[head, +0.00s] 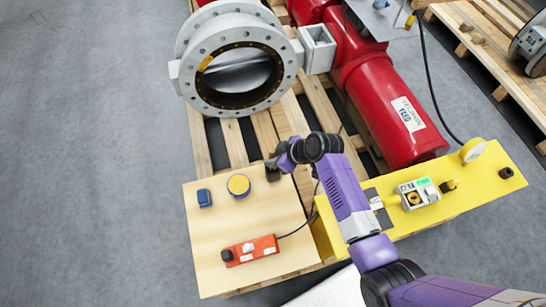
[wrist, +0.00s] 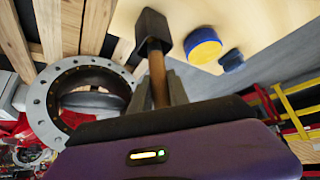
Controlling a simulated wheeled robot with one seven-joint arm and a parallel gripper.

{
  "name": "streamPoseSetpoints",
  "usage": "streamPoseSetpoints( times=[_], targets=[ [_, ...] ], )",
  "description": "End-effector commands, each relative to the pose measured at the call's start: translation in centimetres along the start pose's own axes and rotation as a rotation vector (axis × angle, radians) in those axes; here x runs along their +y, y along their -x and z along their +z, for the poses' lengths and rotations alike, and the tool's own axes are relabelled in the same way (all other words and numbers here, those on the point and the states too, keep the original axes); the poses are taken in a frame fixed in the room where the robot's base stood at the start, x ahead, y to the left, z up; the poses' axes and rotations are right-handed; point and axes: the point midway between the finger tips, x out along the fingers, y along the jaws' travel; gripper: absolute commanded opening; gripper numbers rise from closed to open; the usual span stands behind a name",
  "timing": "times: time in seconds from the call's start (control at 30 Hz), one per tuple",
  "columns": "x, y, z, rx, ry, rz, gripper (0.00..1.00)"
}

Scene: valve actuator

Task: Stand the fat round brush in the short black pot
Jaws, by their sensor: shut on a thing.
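My gripper (wrist: 164,92) is shut on the brown handle of the brush (wrist: 158,80), which points away from the wrist. A dark, blocky black part (wrist: 152,30) is at the handle's far end; I cannot tell its exact shape. In the head view this dark part (head: 272,172) shows at my gripper (head: 281,163), by the top right corner of the wooden board. A short black round thing that looks like the pot (head: 507,173) stands at the right end of the yellow board. The pot is not seen in the wrist view.
The wooden board (head: 210,235) holds a yellow-topped round tin (head: 238,185), a small blue block (head: 204,198) and a red switch box (head: 250,250) with a cable. A red actuator (head: 385,100) lies behind.

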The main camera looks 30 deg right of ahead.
Motion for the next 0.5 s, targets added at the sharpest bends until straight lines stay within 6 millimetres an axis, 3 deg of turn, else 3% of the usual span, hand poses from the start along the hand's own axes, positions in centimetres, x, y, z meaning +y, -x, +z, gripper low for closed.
streamPoseSetpoints(
  times=[0.2, 0.23, 0.33, 0.5],
  targets=[
    [0.02, 0.02, -0.03, 0.000, 0.000, 0.000, 0.00],
    [0.01, 0.02, -0.03, 0.000, 0.000, 0.000, 0.27],
    [0.01, 0.02, -0.03, 0.000, 0.000, 0.000, 0.47],
    [0.01, 0.02, -0.02, 0.000, 0.000, 0.000, 0.47]
  ],
)
